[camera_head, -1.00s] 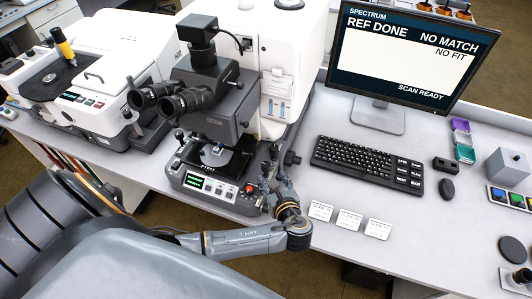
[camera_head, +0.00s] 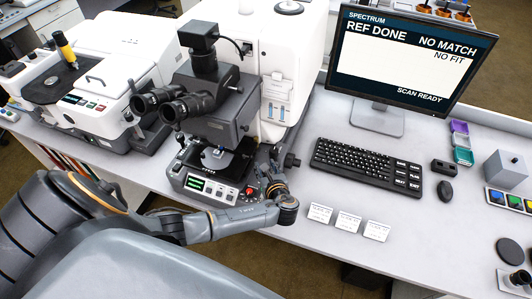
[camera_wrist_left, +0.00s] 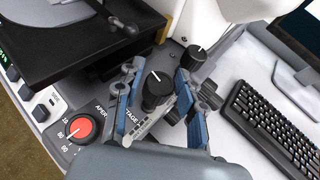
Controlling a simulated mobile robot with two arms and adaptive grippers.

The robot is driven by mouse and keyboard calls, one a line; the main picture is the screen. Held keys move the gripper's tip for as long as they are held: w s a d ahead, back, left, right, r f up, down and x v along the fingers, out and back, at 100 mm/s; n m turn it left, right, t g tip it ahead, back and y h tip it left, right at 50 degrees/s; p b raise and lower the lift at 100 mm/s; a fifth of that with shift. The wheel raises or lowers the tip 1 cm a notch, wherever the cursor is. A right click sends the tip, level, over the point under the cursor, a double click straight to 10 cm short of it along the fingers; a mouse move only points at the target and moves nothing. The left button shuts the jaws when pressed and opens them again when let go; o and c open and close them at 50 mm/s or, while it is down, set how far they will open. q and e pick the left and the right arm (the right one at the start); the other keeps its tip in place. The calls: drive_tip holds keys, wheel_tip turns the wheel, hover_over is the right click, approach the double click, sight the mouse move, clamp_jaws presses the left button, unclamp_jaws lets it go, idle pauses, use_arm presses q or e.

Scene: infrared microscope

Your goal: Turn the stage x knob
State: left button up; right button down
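The black stage knob with a white pointer line (camera_wrist_left: 157,88) stands on the microscope base beside a partly hidden label ending in "TAGE". My left gripper (camera_wrist_left: 160,84) is over it in the left wrist view, with one blue-padded finger on each side. The fingers look apart, with a small gap to the knob; contact cannot be made out. In the head view my left gripper (camera_head: 272,172) is at the right front corner of the microscope (camera_head: 213,105) and hides the knob. My right gripper is not in view.
A second black knob (camera_wrist_left: 193,57) stands close behind the right finger. A red knob (camera_wrist_left: 79,128) is at the lower left of the wrist view. The monitor (camera_head: 410,55) reads "REF DONE", "NO MATCH".

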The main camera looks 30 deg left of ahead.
use_arm(q)
clamp_jaws()
drive_tip(key=shift+d, duration=0.1)
drive_tip(key=n+g+y, duration=0.1)
drive_tip(key=n+g, duration=0.1)
drive_tip(key=shift+n+y, duration=0.3)
drive_tip(key=shift+f+n+g+y+b, duration=0.1)
drive_tip(key=shift+n+g+y+b, duration=0.35)
drive_tip(key=shift+n+g, duration=0.75)
drive_tip(key=shift+g, duration=0.3)
drive_tip(key=shift+o, duration=1.6)
unclamp_jaws()
drive_tip(key=shift+o, duration=0.9)
